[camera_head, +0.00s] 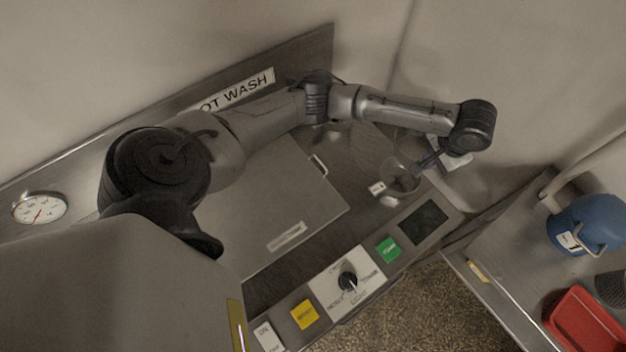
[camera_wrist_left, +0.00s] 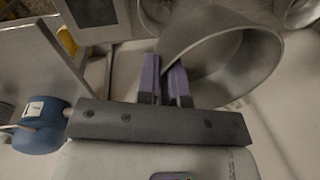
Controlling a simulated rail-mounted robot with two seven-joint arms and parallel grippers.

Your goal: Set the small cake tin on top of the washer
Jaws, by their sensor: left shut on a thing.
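The small cake tin (camera_head: 401,180) is a round grey metal tin at the right end of the washer in the head view. It shows large in the wrist view (camera_wrist_left: 238,62), with its open side partly facing the camera. My left gripper (camera_head: 429,160) has its purple fingers (camera_wrist_left: 166,84) closed on the tin's wall. The washer (camera_head: 290,200) has a flat steel top and a front control strip. The tin overlaps the washer's right end in the picture; I cannot tell whether it touches the surface. My right gripper is out of view.
The washer has a raised handle (camera_head: 318,165), a dial (camera_head: 347,281), and green (camera_head: 388,249) and yellow (camera_head: 305,314) buttons. A HOT WASH sign (camera_head: 238,90) is behind. A steel counter at right holds a blue jug (camera_head: 585,224) and a red tray (camera_head: 583,322). A floor gap separates them.

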